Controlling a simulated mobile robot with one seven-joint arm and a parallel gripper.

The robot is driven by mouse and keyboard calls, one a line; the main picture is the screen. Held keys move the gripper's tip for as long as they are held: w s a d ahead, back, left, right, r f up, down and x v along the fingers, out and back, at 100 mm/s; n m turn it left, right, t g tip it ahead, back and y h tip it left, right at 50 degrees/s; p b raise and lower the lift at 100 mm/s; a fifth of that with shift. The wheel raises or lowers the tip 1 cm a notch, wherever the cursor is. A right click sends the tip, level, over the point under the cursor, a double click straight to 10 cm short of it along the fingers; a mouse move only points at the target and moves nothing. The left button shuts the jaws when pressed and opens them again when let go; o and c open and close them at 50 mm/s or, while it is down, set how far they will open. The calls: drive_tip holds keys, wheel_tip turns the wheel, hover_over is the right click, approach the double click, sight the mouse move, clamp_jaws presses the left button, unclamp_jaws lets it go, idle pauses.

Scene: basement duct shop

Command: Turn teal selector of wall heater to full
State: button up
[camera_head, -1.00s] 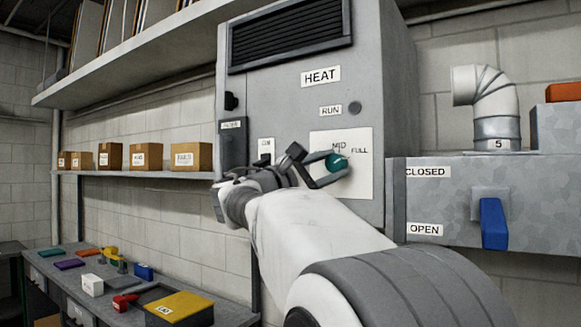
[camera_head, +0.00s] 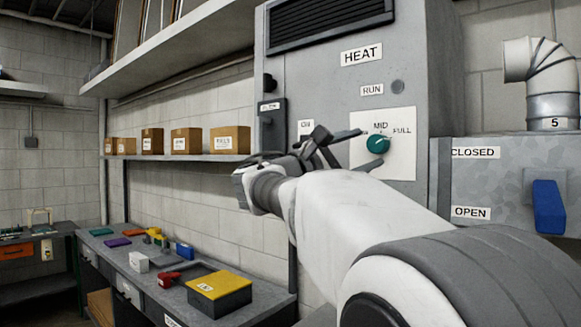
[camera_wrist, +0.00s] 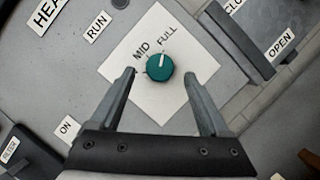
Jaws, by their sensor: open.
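The teal selector (camera_head: 377,144) is a round knob on a white plate (camera_head: 402,165) on the grey wall heater (camera_head: 340,80). In the wrist view the selector (camera_wrist: 160,68) has a white pointer mark directed up toward the FULL label (camera_wrist: 167,35), away from the MID label (camera_wrist: 140,48). My gripper (camera_head: 371,148) is open in front of the plate, its fingers spread on either side of the selector. In the wrist view the fingertips of my gripper (camera_wrist: 158,73) show clear gaps to the selector, and nothing is held.
A box with CLOSED and OPEN labels and a blue lever (camera_head: 548,206) is right of the heater. A shelf with cardboard boxes (camera_head: 187,141) is to the left. Below it stands a workbench (camera_head: 150,285) with a yellow-topped box (camera_head: 219,291) and small coloured items.

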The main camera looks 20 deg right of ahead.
drive_tip(key=v, duration=1.4)
drive_tip(key=shift+b, duration=0.4)
drive_tip(key=shift+r, duration=0.1)
drive_tip(key=s+d+f+m+y, duration=0.1)
drive_tip(key=s+d+f+y, duration=0.2)
drive_tip(key=f, duration=0.4)
drive_tip(key=s+f+y+p, duration=0.1)
drive_tip(key=s+f+y, duration=0.3)
drive_tip(key=f, duration=0.2)
drive_tip(key=s+d+f+m+y, duration=0.1)
drive_tip(key=s+d+f+y, duration=0.2)
drive_tip(key=f, duration=0.4)
drive_tip(key=s+a+f+m+y+p, duration=0.1)
drive_tip(key=s+a+f+m+y, duration=0.6)
drive_tip(key=a+f, duration=0.5)
drive_tip(key=s+f+y, duration=0.1)
drive_tip(key=s+y, duration=0.1)
drive_tip(key=y, duration=0.1)
drive_tip(key=shift+s+a+f+m+t, duration=0.25)
drive_tip(key=shift+s+f+m+t, duration=0.05)
drive_tip(key=shift+s+f+t, duration=0.1)
